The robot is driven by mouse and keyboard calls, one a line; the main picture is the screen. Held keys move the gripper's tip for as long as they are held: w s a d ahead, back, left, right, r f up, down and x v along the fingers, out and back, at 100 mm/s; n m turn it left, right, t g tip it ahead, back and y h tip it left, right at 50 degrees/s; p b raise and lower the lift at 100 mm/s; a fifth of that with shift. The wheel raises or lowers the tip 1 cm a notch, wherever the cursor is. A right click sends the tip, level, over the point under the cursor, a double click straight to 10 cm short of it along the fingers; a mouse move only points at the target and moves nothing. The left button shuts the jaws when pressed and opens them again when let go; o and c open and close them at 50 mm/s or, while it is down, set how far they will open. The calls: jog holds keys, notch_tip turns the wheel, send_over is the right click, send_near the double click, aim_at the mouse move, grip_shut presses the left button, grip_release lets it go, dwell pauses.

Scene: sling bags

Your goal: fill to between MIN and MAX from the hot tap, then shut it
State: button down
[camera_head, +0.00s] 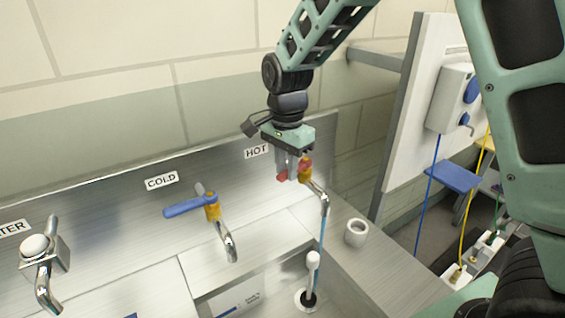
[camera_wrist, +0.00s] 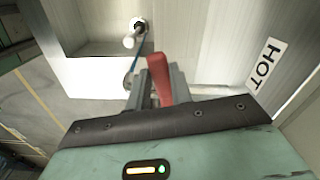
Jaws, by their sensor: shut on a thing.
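The hot tap (camera_head: 318,194) has a chrome spout, a brass-coloured body and a red handle (camera_head: 305,163). It is on the steel panel below the HOT label (camera_head: 256,151). My gripper (camera_head: 293,170) is shut on the red handle, which shows between the fingers in the wrist view (camera_wrist: 159,78). A thin blue stream of water (camera_head: 322,238) runs down from the spout. Below it, a white-topped rod (camera_head: 313,262) stands in a dark round opening in the steel top; it also shows in the wrist view (camera_wrist: 134,36). No MIN or MAX marks or water level are readable.
The cold tap (camera_head: 212,208) with a blue lever stands left of the hot tap. Another chrome tap with a white knob (camera_head: 35,244) is at far left. A white cup (camera_head: 356,232) stands on the counter (camera_head: 370,270) at right. A white panel (camera_head: 425,110) rises beyond.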

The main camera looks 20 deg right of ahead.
jog(key=shift+s+d+n, duration=0.35)
jog(key=shift+s+n, duration=0.2)
jog(key=shift+n, duration=0.55)
jog(key=c, duration=1.2)
grip_release()
jog(key=shift+c, duration=0.2)
notch_tip(320, 180, up, 17)
jog(key=b, duration=0.2)
jog(key=shift+r+b, duration=0.2)
jog(key=shift+b, duration=0.15)
